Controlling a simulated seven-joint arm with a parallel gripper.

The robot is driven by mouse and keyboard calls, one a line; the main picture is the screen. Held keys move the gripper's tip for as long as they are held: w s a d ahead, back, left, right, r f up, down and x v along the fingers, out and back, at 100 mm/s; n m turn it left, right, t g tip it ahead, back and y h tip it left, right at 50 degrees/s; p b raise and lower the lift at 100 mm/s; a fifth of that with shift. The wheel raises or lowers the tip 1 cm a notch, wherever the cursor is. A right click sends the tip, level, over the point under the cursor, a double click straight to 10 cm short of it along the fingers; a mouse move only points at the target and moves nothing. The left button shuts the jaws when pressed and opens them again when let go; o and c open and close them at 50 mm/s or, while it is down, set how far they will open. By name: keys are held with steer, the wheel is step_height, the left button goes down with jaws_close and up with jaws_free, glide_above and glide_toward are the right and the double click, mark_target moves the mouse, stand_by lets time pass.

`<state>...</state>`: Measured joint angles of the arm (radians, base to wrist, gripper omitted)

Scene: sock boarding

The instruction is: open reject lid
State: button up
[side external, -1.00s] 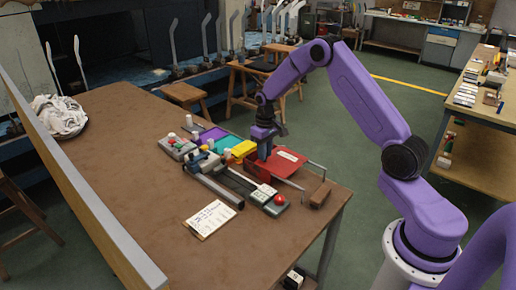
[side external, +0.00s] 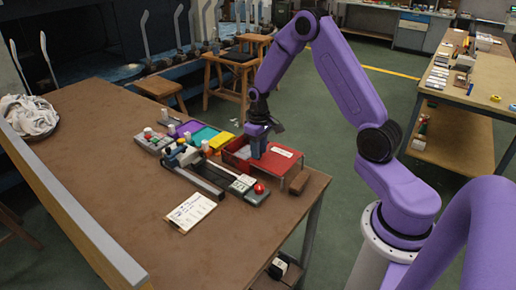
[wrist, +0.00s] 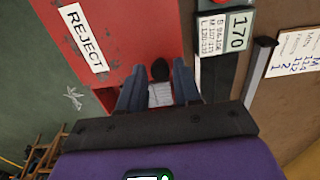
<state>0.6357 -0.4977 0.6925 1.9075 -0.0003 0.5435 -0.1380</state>
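The red reject box (side external: 236,158) stands near the table's right end. Its red lid (side external: 270,163) has a white label, which reads REJECT in the wrist view (wrist: 83,38). The lid sits shifted to the right, and part of the box's inside shows at the left. My gripper (side external: 257,153) is down at the lid's left part.
A brown block (side external: 299,181) sits just right of the lid. A panel with a red button (side external: 259,189) and the number 170 is in front of the box. Yellow, teal and purple bins (side external: 204,136) stand to the left. A paper card (side external: 190,212) lies in front.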

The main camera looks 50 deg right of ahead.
steer(key=shift+o, duration=0.6)
steer(key=shift+r, duration=0.2)
step_height(320, 180, up, 17)
stand_by(0.3)
